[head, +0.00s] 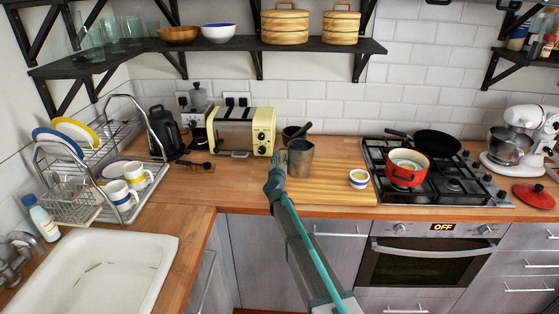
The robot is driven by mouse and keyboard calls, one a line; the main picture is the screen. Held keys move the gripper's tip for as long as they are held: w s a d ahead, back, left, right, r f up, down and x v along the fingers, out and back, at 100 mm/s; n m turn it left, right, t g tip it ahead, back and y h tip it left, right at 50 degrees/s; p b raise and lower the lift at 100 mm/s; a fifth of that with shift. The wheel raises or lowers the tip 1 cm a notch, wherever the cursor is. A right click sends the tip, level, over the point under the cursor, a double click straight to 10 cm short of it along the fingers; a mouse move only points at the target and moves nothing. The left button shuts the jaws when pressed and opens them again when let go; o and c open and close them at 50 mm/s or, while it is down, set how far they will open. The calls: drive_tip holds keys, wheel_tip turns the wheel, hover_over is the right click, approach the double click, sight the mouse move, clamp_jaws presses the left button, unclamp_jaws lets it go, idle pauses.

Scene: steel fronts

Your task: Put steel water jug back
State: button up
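The steel water jug (301,160) is a grey metal cylinder that looks upright on the wooden worktop, left of the stove. My gripper (279,162) is at the left side of the jug, and its tip overlaps the jug's edge in the picture. I cannot tell whether it touches or grips the jug. The fingers are too small and partly hidden to show whether they are open or shut.
A dark mortar with a pestle (295,131) stands behind the jug, and a cream toaster (241,131) behind left. A red pot (407,171) is on the stove.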

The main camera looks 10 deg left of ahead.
drive_tip(key=shift+r, duration=0.2)
drive_tip(key=s+b, duration=0.3)
drive_tip(key=s, duration=0.9)
drive_tip(key=shift+d, duration=0.35)
drive_tip(key=shift+f, duration=0.1)
